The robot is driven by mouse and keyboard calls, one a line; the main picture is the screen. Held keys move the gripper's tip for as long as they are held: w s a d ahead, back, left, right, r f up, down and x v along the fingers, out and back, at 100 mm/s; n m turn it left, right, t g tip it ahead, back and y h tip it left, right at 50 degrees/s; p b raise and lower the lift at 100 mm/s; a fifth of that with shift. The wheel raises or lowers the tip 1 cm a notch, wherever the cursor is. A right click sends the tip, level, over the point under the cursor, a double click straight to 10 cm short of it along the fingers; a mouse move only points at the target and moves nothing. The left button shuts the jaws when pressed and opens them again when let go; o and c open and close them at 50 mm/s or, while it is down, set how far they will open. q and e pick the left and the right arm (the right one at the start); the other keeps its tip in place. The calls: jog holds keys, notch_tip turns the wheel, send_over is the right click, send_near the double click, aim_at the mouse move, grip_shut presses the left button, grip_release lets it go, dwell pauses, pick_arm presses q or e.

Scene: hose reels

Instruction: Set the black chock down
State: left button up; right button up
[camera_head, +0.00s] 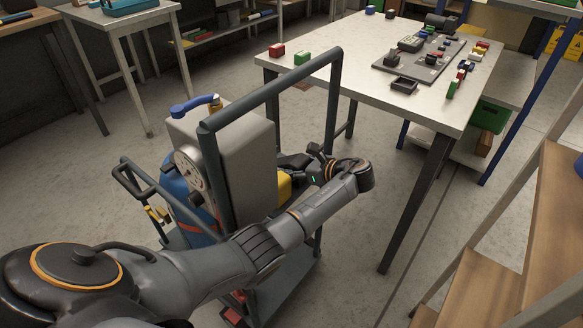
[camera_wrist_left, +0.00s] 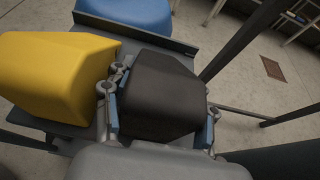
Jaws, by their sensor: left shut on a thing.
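The black chock (camera_wrist_left: 155,95) is between the fingers of my left gripper (camera_wrist_left: 160,118), which is shut on it in the left wrist view. In the head view the left gripper (camera_head: 306,170) is at the right side of the cart, and the chock is a dark shape partly hidden by it. A yellow chock (camera_wrist_left: 55,75) lies close beside the black one, left of the near finger; it also shows in the head view (camera_head: 284,188). I cannot tell whether the black chock touches the grey surface below. My right gripper is not in view.
The cart (camera_head: 272,92) has a tall dark handle frame, a grey box (camera_head: 245,150) and a blue cylinder (camera_head: 185,190) with a gauge. A white-topped table (camera_head: 340,75) with small coloured blocks stands behind. Wooden shelves (camera_head: 550,210) stand at the right. Floor between is clear.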

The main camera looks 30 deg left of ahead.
pick_arm(q)
jog(key=o, duration=1.3)
